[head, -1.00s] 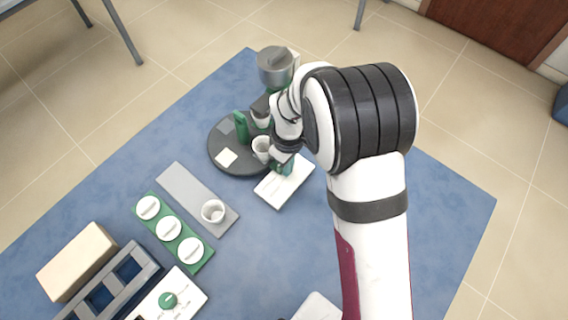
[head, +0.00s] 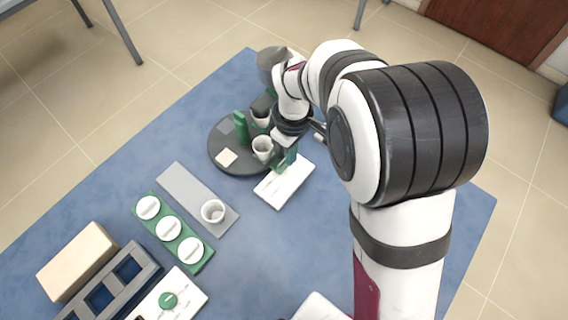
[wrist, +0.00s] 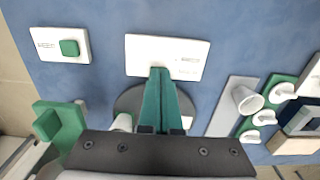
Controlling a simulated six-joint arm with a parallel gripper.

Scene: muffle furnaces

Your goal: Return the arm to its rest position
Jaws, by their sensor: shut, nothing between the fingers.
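My gripper (head: 286,163) has green fingers, pressed together and empty. In the head view it hangs beside the dark round tray (head: 228,169), over or near a white panel (head: 288,187). In the wrist view the fingers (wrist: 160,85) point at the near edge of the white panel (wrist: 190,48), with the tray (wrist: 130,101) partly hidden behind them. My arm reaches in from the right and covers part of the scene. I cannot tell the fingers' height above the mat.
The tray holds white cups (head: 263,146) and a green upright piece (head: 241,127). A grey strip (head: 183,183) bears another cup (head: 213,211). A green holder (head: 205,265) carries white discs. A blue-grey rack (head: 128,277) and tan box (head: 75,262) stand front left. A grey-topped device is at back.

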